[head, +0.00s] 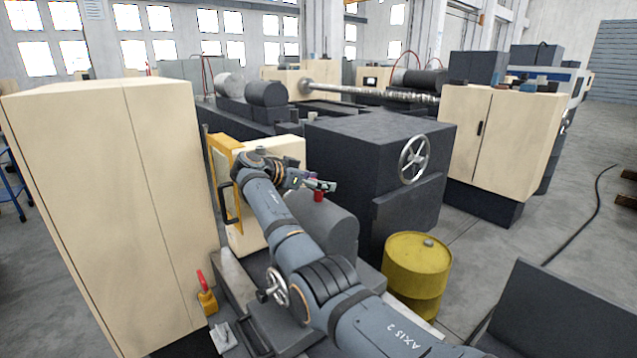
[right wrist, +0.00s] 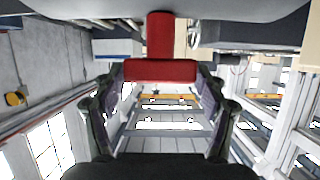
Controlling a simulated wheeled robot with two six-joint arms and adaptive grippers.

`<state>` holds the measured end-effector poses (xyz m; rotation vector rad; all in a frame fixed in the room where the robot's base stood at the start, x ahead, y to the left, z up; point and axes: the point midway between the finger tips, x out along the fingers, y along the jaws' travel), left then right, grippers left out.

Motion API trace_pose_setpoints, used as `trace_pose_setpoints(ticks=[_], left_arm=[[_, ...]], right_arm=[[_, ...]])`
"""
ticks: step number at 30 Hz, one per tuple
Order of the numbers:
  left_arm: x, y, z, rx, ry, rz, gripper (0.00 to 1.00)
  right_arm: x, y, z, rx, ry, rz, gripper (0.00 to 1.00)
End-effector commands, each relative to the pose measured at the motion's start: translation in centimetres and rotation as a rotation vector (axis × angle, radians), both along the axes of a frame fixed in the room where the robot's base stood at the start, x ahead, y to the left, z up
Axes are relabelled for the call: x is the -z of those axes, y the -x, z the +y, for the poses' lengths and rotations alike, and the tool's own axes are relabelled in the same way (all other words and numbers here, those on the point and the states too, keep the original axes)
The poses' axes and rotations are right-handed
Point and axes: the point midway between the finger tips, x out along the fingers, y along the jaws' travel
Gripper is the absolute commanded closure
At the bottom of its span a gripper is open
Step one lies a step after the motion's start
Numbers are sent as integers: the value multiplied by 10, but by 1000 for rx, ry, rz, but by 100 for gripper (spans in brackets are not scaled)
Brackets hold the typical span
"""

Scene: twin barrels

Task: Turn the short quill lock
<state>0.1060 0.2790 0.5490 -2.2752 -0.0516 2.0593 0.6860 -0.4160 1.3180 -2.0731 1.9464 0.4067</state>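A small red part (head: 318,196), which looks like a lock lever, stands on top of a grey rounded housing (head: 330,226) in the head view. In the right wrist view a red T-shaped handle (right wrist: 160,71) has its crossbar between my fingertips. My right gripper (head: 320,184) is right at the red part, and it fills the lower part of the right wrist view (right wrist: 160,85). The fingertips flank the ends of the crossbar. I cannot tell whether they press on it or stand slightly apart. My left gripper is not in view.
A handwheel (head: 275,288) stands beside my right arm. A yellow barrel (head: 417,266) is right of the arm. A tall cream cabinet (head: 110,210) is at left. A small yellow object with a red top (head: 206,298) stands near it. A dark machine block (head: 350,145) is behind.

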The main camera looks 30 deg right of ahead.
Motion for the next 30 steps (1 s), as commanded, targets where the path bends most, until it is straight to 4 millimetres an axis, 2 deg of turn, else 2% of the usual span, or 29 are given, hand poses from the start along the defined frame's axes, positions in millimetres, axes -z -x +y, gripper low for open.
trace_pose_setpoints(ticks=[3, 14, 17, 24, 30], left_arm=[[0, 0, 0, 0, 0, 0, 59], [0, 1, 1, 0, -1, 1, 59], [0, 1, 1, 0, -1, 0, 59], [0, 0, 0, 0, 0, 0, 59], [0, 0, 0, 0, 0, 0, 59]], right_arm=[[1, 0, 0, -1, -1, 2, 11], [0, 0, 6, -2, -3, 3, 11], [-7, 0, 21, -4, -3, 2, 11], [-30, 4, 76, -3, -3, 2, 11], [-42, 6, 105, -2, -2, 3, 11]])
